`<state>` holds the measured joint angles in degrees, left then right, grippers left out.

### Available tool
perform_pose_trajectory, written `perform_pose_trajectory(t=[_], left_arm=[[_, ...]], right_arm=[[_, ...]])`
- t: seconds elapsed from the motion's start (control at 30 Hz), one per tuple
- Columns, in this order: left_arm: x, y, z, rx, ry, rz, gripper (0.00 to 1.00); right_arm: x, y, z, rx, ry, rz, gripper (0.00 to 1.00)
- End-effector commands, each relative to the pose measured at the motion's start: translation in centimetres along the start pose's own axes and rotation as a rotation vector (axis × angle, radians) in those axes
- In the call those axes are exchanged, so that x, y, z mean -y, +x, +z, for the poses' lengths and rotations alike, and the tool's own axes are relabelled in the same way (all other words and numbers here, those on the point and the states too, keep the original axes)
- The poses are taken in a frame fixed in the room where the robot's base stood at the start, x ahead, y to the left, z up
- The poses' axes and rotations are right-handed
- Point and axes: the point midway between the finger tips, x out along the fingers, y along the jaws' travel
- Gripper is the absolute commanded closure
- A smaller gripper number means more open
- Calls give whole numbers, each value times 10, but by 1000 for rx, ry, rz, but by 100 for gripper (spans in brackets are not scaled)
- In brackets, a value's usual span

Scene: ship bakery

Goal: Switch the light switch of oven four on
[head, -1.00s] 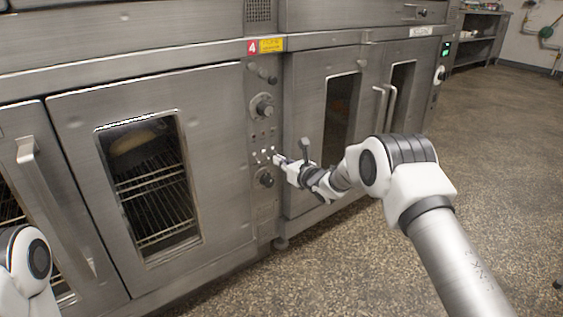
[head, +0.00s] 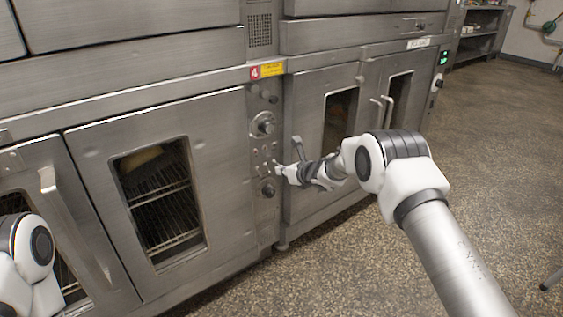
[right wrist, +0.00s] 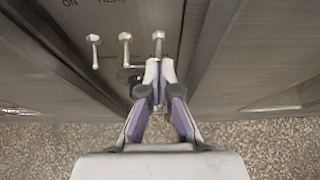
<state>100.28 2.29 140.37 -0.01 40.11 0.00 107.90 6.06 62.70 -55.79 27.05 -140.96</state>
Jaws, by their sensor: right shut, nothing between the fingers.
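Oven four's control panel (head: 265,142) is the narrow upright strip right of the left oven door, under a red "4" sign (head: 254,72). In the right wrist view three metal toggle switches stand in a row: a left one (right wrist: 94,50), a middle one (right wrist: 126,50) and a right one (right wrist: 158,44). Their labels are mostly cut off, so I cannot tell which is the light switch. My right gripper (right wrist: 160,66) is shut and empty, its tips just below the right toggle; contact is unclear. In the head view the right gripper (head: 281,171) is at the panel.
The left oven window (head: 160,195) shows wire racks in a dim interior. Round knobs sit on the panel above (head: 263,124) and below (head: 267,188) the toggles. Another oven's doors with handles (head: 380,110) stand right. Speckled floor at right is open. Part of my left arm shows at left.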

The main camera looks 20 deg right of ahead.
Motion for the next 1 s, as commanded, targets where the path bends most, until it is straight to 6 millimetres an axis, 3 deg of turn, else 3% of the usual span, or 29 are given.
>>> perform_pose_trajectory(t=[0.07,0.27,1.0], left_arm=[[0,-11,0,0,0,0,100],[0,-6,0,1,0,0,100],[0,-14,0,0,0,0,100]], right_arm=[[-1,-6,5,-55,-3,-1,100],[-2,-4,-1,-62,1,0,100],[-2,-11,14,-61,0,0,100]])
